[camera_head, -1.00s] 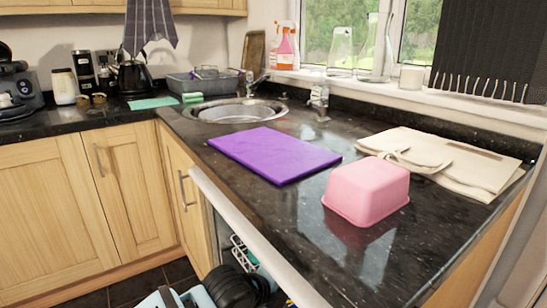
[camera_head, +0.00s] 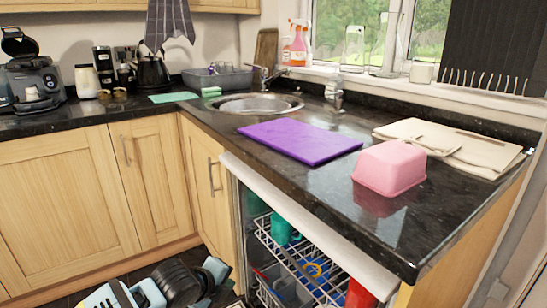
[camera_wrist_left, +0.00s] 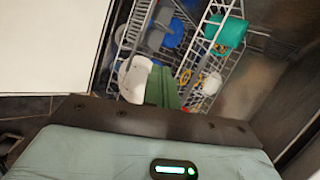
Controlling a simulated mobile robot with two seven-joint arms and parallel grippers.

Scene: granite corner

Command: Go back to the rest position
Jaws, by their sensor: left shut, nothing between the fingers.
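My left arm comes in at the bottom left of the head view, low in front of the cupboards, with its teal wrist part (camera_head: 215,270) beside the open dishwasher (camera_head: 238,225). The fingertips are hard to make out there. My right gripper is not in view.
The racks hold a teal cup (camera_head: 281,230) and blue and yellow items. A red item (camera_head: 358,293) is at the lower right. The granite worktop (camera_head: 330,195) above carries a purple board (camera_head: 300,141), an upturned pink tub (camera_head: 390,168) and folded beige cloth (camera_head: 455,146).

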